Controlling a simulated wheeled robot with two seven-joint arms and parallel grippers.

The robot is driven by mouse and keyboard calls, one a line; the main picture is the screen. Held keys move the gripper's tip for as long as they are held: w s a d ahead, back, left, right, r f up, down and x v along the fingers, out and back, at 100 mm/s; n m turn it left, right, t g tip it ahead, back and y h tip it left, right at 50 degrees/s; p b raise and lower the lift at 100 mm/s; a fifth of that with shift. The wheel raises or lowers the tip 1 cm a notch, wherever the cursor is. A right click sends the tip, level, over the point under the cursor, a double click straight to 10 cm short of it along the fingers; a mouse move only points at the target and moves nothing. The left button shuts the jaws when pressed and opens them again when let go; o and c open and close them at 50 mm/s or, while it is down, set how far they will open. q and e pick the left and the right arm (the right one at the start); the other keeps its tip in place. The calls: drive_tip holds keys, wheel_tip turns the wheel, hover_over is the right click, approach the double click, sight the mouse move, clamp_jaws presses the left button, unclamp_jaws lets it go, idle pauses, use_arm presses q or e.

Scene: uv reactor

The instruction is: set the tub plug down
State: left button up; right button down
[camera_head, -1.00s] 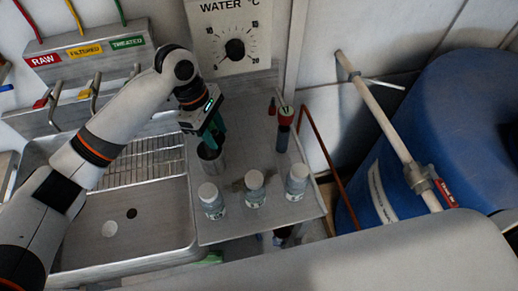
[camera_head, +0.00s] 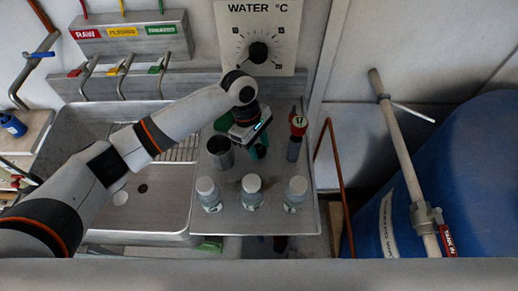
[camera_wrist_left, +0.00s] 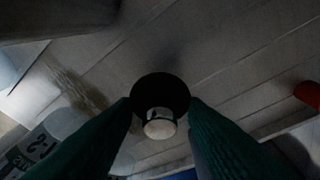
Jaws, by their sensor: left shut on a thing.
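The tub plug shows in the left wrist view as a black disc with a pale round knob (camera_wrist_left: 160,126), between the green fingers. My left gripper (camera_wrist_left: 160,112) is shut on it. In the head view my left gripper (camera_head: 257,150) hangs over the steel drainboard (camera_head: 232,220), right of the metal cup (camera_head: 220,153) and behind the middle jar. The plug is hidden by the gripper in that view. I cannot tell whether the plug touches the board. My right gripper is not in view.
Three lidded jars (camera_head: 252,192) stand in a row at the board's front. A dark tube with a red part (camera_head: 296,135) stands right of the gripper. The sink (camera_head: 170,205) is to the left, with a dark drain hole and a pale disc. A blue tank (camera_head: 460,180) is at right.

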use_arm(q)
drive_tip(key=shift+f, duration=1.25)
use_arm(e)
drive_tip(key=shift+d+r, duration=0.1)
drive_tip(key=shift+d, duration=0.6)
use_arm(q)
drive_tip(key=shift+f, duration=0.1)
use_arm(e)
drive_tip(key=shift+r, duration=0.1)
use_arm(q)
drive_tip(key=o, duration=0.9)
drive_tip(key=shift+f, duration=0.1)
drive_tip(key=shift+o, duration=0.2)
drive_tip(key=shift+r, duration=0.35)
drive_tip(key=b+v, duration=0.1)
drive_tip(key=v, duration=1)
drive_tip(key=shift+a+r, duration=0.2)
drive_tip(key=shift+r, duration=0.15)
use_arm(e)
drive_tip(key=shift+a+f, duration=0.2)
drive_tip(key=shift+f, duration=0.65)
use_arm(q)
drive_tip(key=shift+w, duration=0.15)
